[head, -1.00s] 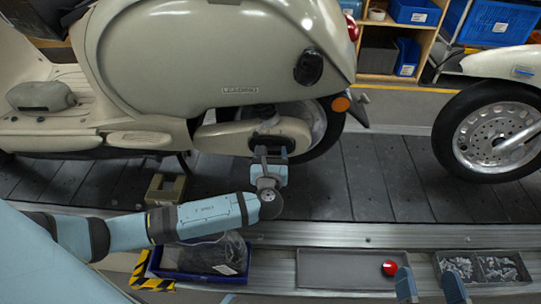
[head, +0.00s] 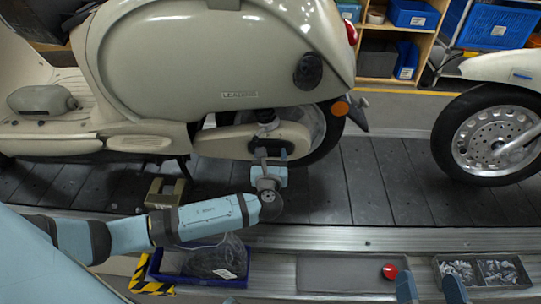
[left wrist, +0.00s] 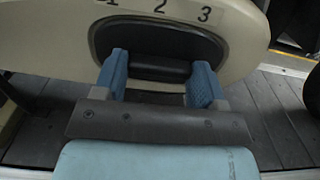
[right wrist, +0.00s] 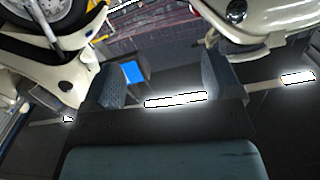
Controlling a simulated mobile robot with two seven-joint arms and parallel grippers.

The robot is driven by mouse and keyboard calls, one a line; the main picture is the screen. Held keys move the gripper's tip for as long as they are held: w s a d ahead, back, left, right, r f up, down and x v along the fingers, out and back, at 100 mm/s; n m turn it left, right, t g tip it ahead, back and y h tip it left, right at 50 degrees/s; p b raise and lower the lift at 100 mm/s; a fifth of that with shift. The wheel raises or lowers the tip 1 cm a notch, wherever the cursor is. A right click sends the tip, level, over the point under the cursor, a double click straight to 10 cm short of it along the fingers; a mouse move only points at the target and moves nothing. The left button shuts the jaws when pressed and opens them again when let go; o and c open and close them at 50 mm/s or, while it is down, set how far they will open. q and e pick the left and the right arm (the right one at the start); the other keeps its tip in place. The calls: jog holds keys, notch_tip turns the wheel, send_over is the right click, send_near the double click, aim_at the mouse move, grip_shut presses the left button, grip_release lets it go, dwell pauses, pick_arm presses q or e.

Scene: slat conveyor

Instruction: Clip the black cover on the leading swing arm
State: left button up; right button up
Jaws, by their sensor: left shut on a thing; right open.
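The leading scooter's cream swing arm (head: 218,143) lies low on its near side, ahead of the rear wheel. The swing arm also shows in the left wrist view (left wrist: 235,50), marked 1, 2, 3 along its upper edge. The black cover (left wrist: 160,42) lies against its rounded end, below the numbers. My left gripper (head: 270,160) is shut on the cover's raised ridge, one blue finger at each end. I cannot tell whether the cover is fully seated. My right gripper (head: 430,288) is open and empty at the bottom of the head view; its fingers also show in the right wrist view (right wrist: 170,85).
The slat conveyor (head: 345,190) carries another scooter (head: 490,130) at right. An olive block (head: 165,192) sits left.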

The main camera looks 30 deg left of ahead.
pick_arm(q)
jog(key=o, duration=1)
jog(key=p+v, duration=0.3)
jog(key=v, duration=1)
jog(key=shift+s+d, duration=0.2)
jog(key=shift+s, duration=0.1)
pick_arm(e)
jog(key=s+d+f+g+h, duration=0.1)
jog(key=d+f+g+h, duration=0.1)
jog(key=f, duration=0.5)
jog(key=shift+s+d+f+g+h, duration=0.15)
jog(key=shift+s+d+g+h, duration=0.2)
jog(key=shift+d+g, duration=0.3)
jog(key=shift+a, duration=0.1)
